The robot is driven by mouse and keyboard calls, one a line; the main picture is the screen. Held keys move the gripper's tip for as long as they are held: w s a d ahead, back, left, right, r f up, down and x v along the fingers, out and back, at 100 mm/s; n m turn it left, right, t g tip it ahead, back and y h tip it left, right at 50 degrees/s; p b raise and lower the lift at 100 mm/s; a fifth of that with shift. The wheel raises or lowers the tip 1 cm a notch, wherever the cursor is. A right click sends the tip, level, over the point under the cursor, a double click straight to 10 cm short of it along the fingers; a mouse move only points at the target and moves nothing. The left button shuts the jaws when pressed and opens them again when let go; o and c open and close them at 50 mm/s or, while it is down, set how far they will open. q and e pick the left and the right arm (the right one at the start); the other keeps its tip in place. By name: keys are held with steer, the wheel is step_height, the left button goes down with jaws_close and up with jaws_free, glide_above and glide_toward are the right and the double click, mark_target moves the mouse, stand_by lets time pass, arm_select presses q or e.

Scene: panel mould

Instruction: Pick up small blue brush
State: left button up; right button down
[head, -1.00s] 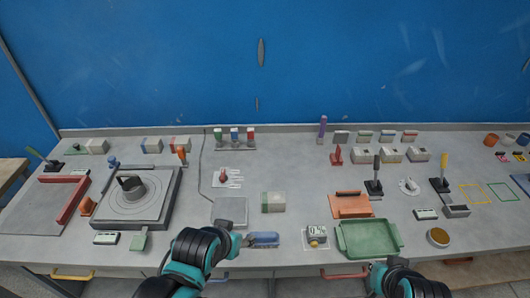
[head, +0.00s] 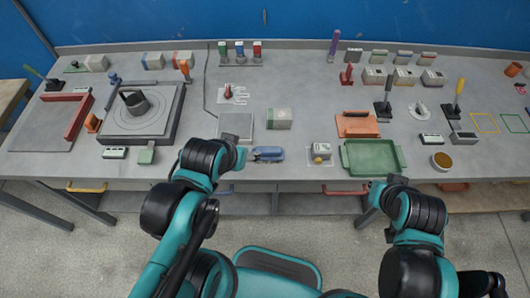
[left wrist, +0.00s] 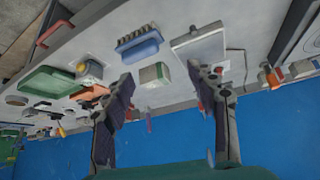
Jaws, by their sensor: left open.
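The small blue brush (head: 268,154) lies on the grey bench near its front edge. In the left wrist view the brush (left wrist: 139,47) shows a blue body and a row of dark bristles. My left gripper (head: 240,158) is just left of the brush in the head view. Its two fingers (left wrist: 164,82) are spread and empty in the left wrist view, with the brush beyond their tips. My right gripper (head: 376,190) is by the bench's front edge, below the green tray; its fingers are too small to judge.
A grey plate (head: 236,125) lies behind the brush, and a white-green block (head: 279,119) is behind it to the right. A small scale (head: 320,152) and a green tray (head: 346,163) stand further right. Bare bench separates brush and scale.

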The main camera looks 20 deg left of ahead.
arm_select(q)
steer(key=shift+o, duration=0.5)
steer(key=m+g+p, duration=0.4)
steer(key=m+g, duration=0.3)
steer(key=m, duration=0.7)
glide_above(268, 149)
steer(key=f, duration=0.4)
steer(key=shift+s+f, duration=0.15)
steer(key=shift+s, duration=0.05)
steer(key=shift+w+f+m, duration=0.1)
steer(key=shift+f+m, duration=0.2)
steer(key=shift+f, duration=0.4)
steer(key=f+b, duration=0.2)
steer(key=f, duration=0.5)
steer(key=shift+w+f+b, duration=0.1)
steer(key=shift+w+b, duration=0.1)
steer(key=shift+b, duration=0.2)
steer(key=shift+c, duration=0.6)
steer(key=c, duration=1.3)
